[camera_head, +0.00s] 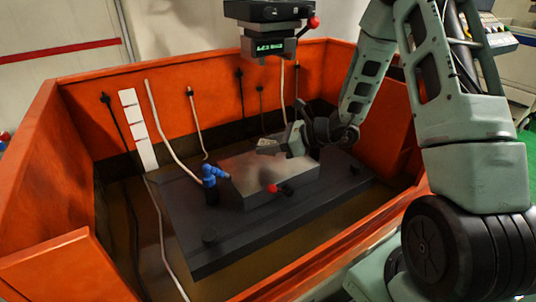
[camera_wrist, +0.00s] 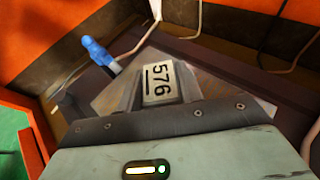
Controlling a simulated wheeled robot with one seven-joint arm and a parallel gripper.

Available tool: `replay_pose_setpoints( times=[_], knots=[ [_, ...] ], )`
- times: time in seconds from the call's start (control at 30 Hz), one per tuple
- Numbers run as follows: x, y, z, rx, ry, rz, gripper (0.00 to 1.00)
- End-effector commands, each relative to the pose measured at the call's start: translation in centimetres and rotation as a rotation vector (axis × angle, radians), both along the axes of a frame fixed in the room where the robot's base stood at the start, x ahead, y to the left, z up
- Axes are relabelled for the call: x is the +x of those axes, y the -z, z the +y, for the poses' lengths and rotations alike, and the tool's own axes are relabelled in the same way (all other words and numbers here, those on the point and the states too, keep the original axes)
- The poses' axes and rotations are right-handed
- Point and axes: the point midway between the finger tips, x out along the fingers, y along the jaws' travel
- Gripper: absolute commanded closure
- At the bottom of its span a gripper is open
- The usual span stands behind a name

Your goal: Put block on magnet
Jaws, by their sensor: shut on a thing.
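My gripper (camera_head: 287,143) reaches in from the right, low over the metal magnet (camera_head: 238,182), a flat grey slab with a red-knobbed lever on its front side. The gripper is shut on a small grey block (camera_head: 267,147). The block is over the magnet's far part. I cannot tell whether it touches the surface. Its underside is hidden.
The magnet sits on a dark plate (camera_head: 190,239) inside an orange-walled tank (camera_head: 80,110). A blue nozzle (camera_head: 210,174) stands left of the magnet. A machine head (camera_head: 268,46) with a green display hangs above. Cables hang along the back wall.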

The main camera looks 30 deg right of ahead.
Motion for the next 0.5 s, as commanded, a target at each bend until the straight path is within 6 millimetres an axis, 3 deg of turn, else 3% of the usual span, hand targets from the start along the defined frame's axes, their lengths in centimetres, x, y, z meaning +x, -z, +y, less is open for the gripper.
replay_pose_setpoints(
  times=[0.27,0.5],
  knots=[
    [0.0,3.2,0.1,0.003,-0.001,0.002,1.00],
    [0.0,3.8,0.0,0.000,0.000,-0.001,1.00]
  ],
)
